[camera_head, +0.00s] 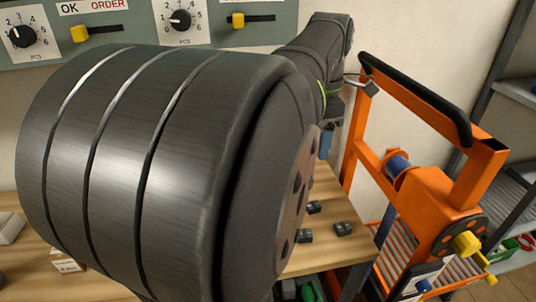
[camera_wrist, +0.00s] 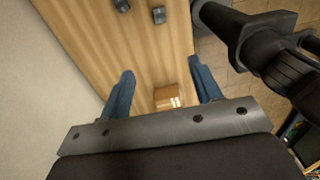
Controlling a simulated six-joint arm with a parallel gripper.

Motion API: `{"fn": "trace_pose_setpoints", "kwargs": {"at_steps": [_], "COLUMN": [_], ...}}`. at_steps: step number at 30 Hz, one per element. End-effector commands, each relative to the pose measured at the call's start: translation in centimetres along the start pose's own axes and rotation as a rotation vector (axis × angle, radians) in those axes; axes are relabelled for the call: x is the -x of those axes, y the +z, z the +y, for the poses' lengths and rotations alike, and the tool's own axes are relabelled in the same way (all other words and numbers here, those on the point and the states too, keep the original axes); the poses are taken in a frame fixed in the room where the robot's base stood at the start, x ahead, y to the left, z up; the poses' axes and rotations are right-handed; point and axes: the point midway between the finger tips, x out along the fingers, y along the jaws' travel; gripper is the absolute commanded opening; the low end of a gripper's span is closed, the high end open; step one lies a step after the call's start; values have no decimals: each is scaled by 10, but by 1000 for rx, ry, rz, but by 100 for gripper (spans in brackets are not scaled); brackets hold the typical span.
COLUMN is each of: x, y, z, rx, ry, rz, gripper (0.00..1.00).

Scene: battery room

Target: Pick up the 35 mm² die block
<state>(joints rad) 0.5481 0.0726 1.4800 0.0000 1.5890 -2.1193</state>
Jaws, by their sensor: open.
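Several small dark die blocks lie on the wooden bench right of my arm in the head view: one block (camera_head: 314,207), a second block (camera_head: 304,236) and a third block (camera_head: 343,228). Two dark blocks show at the top edge of the wrist view, a left one (camera_wrist: 122,5) and a right one (camera_wrist: 159,15). No size marking is readable, so I cannot tell which is 35 mm². My gripper (camera_wrist: 161,68) is open with blue fingers spread and nothing held. It is above the bench, and both blocks in the wrist view lie beyond its fingertips.
A small cardboard box (camera_wrist: 167,97) shows between my fingers, below them on the bench. A grey panel (camera_head: 214,33) with knobs and sliders is on the wall. An orange frame (camera_head: 430,200) with a crank stands right of the bench. My arm hides much of the bench.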

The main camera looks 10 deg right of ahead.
Motion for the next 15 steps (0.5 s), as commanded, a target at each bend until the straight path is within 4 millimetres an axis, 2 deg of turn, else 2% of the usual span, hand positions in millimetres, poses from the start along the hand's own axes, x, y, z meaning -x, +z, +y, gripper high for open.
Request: {"fn": "trace_pose_setpoints", "kwargs": {"at_steps": [5, 8, 15], "x": [-9, -34, -114], "y": [-4, -13, -49], "z": [2, 7, 16], "rx": [-10, -36, -96], "ry": [-12, -41, -67], "rz": [-14, -65, -277], "gripper": [58, 58, 58]}}
